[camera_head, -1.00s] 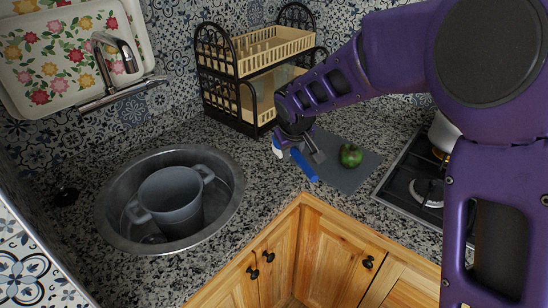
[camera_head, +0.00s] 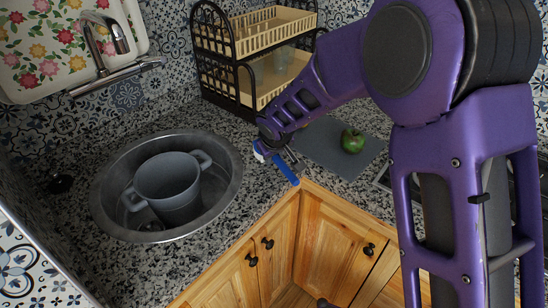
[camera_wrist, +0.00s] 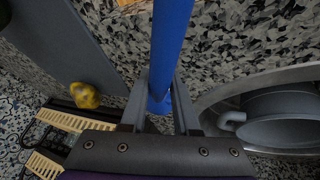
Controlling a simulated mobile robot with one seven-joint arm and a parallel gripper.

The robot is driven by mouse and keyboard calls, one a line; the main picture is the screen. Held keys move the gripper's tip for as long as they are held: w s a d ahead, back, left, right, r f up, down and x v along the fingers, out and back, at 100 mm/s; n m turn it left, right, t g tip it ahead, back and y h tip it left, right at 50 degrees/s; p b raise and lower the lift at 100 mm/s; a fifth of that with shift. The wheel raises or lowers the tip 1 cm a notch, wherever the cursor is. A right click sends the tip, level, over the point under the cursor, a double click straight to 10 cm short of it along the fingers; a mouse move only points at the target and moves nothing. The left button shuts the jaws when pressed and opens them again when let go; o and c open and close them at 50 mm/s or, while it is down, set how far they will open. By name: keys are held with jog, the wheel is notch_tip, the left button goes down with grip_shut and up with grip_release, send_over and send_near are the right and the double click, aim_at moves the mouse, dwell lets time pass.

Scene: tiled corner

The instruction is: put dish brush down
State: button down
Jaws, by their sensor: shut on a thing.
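The dish brush shows as a blue handle (camera_head: 286,169) in the head view, at the counter's front edge between the sink and the grey mat. A small white part shows at its upper left end. My gripper (camera_head: 278,158) is shut on the brush. In the wrist view the blue handle (camera_wrist: 170,45) runs up from between the two fingers of my gripper (camera_wrist: 160,105). The far end of the brush is hidden by my gripper. I cannot tell whether the brush touches the speckled counter (camera_head: 240,132).
The round sink (camera_head: 110,210) to the left holds a grey two-handled pot (camera_head: 168,183). A green apple (camera_head: 352,140) lies on the grey mat (camera_head: 318,148) to the right. A dish rack (camera_head: 236,82) stands behind. Bare counter lies between sink and mat.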

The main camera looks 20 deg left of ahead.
jog(key=shift+f, duration=0.15)
jog(key=c, duration=0.7)
grip_release()
jog(key=shift+o, duration=0.2)
jog(key=shift+r, duration=0.25)
jog(key=p+v, duration=0.1)
jog(key=v, duration=1.1)
